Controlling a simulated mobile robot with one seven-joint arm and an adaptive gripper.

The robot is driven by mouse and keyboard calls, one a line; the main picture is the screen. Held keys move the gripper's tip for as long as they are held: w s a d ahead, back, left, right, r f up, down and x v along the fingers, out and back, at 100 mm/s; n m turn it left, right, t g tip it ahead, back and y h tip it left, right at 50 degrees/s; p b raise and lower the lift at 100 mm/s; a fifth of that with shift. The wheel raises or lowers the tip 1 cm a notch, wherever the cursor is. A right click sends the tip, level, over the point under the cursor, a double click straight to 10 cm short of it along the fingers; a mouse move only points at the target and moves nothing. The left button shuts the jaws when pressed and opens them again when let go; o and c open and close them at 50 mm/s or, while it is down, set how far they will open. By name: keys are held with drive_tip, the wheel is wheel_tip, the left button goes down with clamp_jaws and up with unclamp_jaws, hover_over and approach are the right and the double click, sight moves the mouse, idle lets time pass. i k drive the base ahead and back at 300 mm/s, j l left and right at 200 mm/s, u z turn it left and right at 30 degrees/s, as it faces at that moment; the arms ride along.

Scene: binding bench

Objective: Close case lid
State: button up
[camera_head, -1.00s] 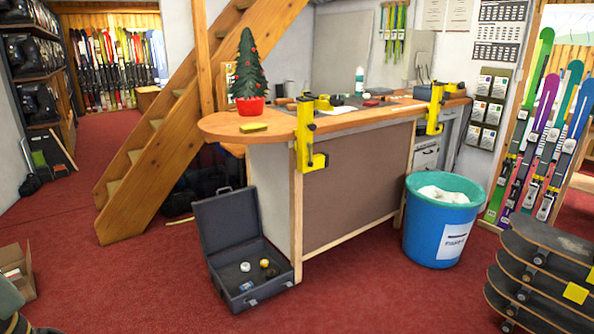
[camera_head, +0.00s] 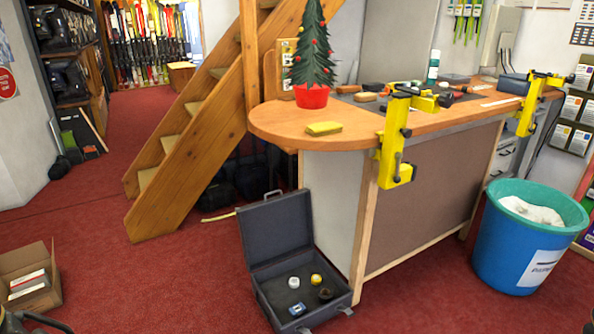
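The dark grey case (camera_head: 247,240) stands on the red carpet against the end of the workbench. Its lid (camera_head: 277,229) is open and raised nearly upright at the back, with the inner side facing me. The open base holds several small items: a white round one (camera_head: 293,282), a yellow-and-white one (camera_head: 316,279), a dark ring-like one (camera_head: 325,294) and a blue one (camera_head: 297,309). A handle shows on the lid's top edge. Dark parts at the bottom left edge (camera_head: 22,321) may be my gripper, cut off by the frame and well apart from the case.
The wooden-topped bench (camera_head: 270,124) stands right behind the case, with yellow clamps (camera_head: 397,140) on its edge. A blue bin (camera_head: 520,250) stands at right. An open cardboard box (camera_head: 28,279) lies at left. Wooden stairs (camera_head: 190,150) rise behind. Carpet between box and case is clear.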

sight(272, 231)
drive_tip(key=i+j, duration=0.5)
drive_tip(key=i, duration=0.2)
drive_tip(key=i+j+z, duration=0.1)
drive_tip(key=i+j, duration=0.2)
drive_tip(key=i+j+z, duration=0.1)
drive_tip(key=i+j, duration=0.2)
drive_tip(key=j, duration=0.15)
drive_tip(key=i+j+z, duration=0.1)
drive_tip(key=i+j, duration=0.2)
drive_tip(key=j, duration=0.15)
drive_tip(key=i+j+z, duration=0.1)
drive_tip(key=i+j, duration=0.15)
drive_tip(key=j, duration=0.2)
drive_tip(key=i+j+z, duration=0.1)
drive_tip(key=i+j, duration=0.15)
drive_tip(key=j, duration=0.2)
drive_tip(key=i+j+z, duration=0.1)
drive_tip(key=j, duration=0.35)
drive_tip(key=i+j+z, duration=0.1)
drive_tip(key=i+j, duration=0.25)
drive_tip(key=j, duration=0.2)
drive_tip(key=i+j+z, duration=0.1)
drive_tip(key=j, duration=0.4)
drive_tip(key=i, duration=0.1)
